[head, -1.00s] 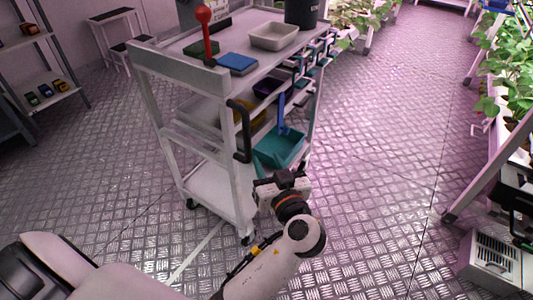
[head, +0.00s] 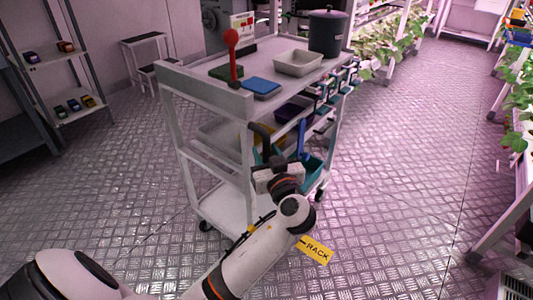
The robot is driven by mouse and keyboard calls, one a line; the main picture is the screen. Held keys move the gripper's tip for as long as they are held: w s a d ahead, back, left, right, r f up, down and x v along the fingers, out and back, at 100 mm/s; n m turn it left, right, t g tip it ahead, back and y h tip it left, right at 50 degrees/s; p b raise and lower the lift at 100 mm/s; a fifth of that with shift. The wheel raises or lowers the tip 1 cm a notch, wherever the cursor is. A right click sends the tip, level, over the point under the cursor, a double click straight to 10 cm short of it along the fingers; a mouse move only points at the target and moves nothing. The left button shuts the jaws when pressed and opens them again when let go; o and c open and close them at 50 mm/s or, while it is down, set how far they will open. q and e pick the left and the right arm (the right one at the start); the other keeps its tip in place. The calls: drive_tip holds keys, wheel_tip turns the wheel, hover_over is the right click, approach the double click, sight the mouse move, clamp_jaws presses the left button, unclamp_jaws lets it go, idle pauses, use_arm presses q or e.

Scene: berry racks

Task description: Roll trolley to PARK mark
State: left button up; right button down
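The white trolley (head: 215,95) stands upright on the metal plate floor in the middle of the head view. Its black handle (head: 262,132) is on the near right post, partly hidden by my gripper. My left gripper (head: 275,165) is right at the lower part of this handle, in front of teal bins (head: 312,165) on the trolley's side. Its fingers are too small and covered to show whether they are open or closed on the handle. My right gripper is not in view. No mark reading PARK shows; a yellow floor label (head: 314,250) reads RACK.
The trolley top carries a red-knobbed lever (head: 231,45), a blue box (head: 261,87), a pale tray (head: 298,62) and a dark pot (head: 327,33). Shelves (head: 55,60) stand left, plant racks (head: 510,140) right. The floor right of the trolley is clear.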

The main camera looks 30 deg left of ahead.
use_arm(q)
drive_tip(key=shift+w+a, duration=0.1)
drive_tip(key=shift+c, duration=0.6)
clamp_jaws()
drive_tip(key=shift+f, duration=0.1)
